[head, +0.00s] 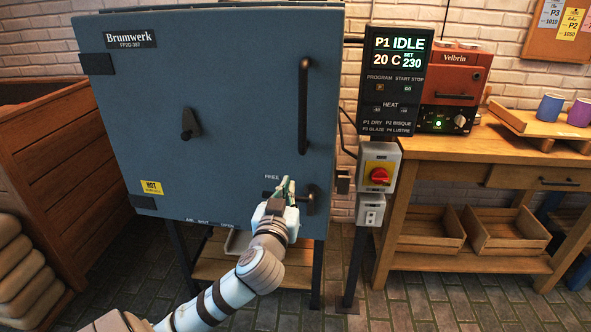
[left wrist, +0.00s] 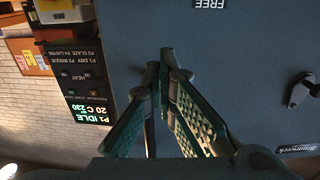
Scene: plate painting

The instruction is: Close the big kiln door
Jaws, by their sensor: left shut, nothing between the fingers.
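The big kiln door (head: 235,100) is a blue-grey panel across the upper left of the head view, with a tall black pull handle (head: 304,105) on its right side. It hides the kiln body, so I cannot tell if it is fully flush. A dark latch lever (head: 311,199) sits at its lower right, by a FREE label (head: 271,177). My left gripper (head: 286,186) is shut and empty in front of the door, just left of the lever; contact cannot be told. In the left wrist view its fingertips (left wrist: 166,62) meet before the door (left wrist: 240,60). My right gripper is out of view.
A control panel (head: 394,80) reading IDLE and a red-yellow switch box (head: 378,174) stand right of the door. A wooden workbench (head: 440,146) holds a small red kiln (head: 455,90) and mugs. A wooden crate (head: 50,170) stands at the left.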

